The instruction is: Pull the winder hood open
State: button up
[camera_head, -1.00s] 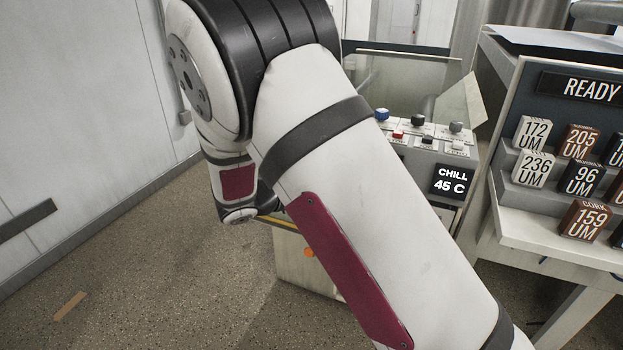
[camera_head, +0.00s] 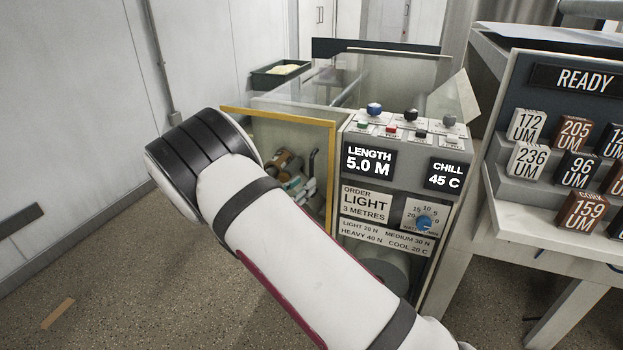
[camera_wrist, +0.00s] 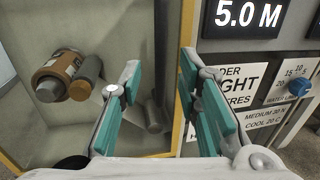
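The winder hood (camera_head: 331,150) is a yellow-framed clear panel on the left of the machine; its yellow edge (camera_wrist: 186,25) also shows in the wrist view. A dark upright bar (camera_wrist: 160,45), which looks like its handle, stands just left of that edge; it also shows in the head view (camera_head: 313,160). My gripper (camera_wrist: 157,80) has teal fingers spread apart, with the bar in line between them. I cannot tell whether either finger touches it. In the head view my gripper (camera_head: 303,188) is small beside the bar, partly hidden by my arm.
The control panel (camera_head: 368,195) with a dial (camera_head: 424,222) and displays is close to the right of my gripper. Brown and grey rolls (camera_wrist: 65,75) show at the left of the wrist view. A rack of labelled blocks (camera_head: 555,150) stands right.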

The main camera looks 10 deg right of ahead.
jog(key=shift+x, duration=2.65)
grip_shut()
